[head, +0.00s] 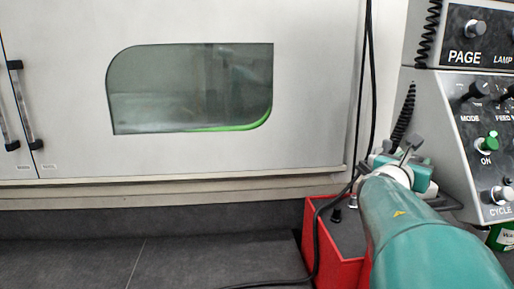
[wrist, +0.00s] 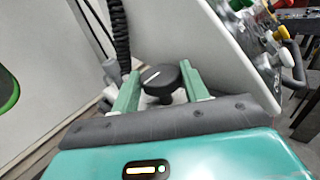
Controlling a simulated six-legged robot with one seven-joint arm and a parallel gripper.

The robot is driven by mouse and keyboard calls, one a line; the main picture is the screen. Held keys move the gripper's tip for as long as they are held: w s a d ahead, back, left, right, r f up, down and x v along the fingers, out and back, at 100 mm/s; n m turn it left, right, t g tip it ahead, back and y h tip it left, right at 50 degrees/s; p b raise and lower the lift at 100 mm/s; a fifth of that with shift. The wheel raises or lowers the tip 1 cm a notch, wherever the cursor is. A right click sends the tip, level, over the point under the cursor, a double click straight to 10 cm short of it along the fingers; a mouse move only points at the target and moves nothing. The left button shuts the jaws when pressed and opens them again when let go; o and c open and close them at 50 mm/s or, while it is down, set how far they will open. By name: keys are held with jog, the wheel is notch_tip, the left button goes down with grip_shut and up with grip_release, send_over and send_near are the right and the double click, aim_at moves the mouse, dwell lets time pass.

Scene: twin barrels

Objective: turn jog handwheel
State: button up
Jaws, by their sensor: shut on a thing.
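My gripper (wrist: 160,72) shows in the wrist view with its two pale green fingers on either side of a round black knob (wrist: 161,76) with a white line on top. The knob looks like the jog handwheel. In the head view my gripper (head: 409,152) is in front of the lower left edge of the control panel (head: 437,130). My own green arm hides much of that area, and the handwheel cannot be made out there.
A red box (head: 340,240) with black tops stands below my gripper. A coiled black cable (head: 404,118) hangs close to it; it also shows in the wrist view (wrist: 119,35). The panel's knobs and green ON button (head: 487,143) are to the right. A machine door with a window (head: 190,88) fills the left.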

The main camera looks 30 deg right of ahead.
jog(key=shift+a+m+g, duration=0.1)
jog(key=shift+m+g, duration=1)
jog(key=shift+g, duration=0.6)
jog(key=o, duration=1)
jog(key=shift+w, duration=0.1)
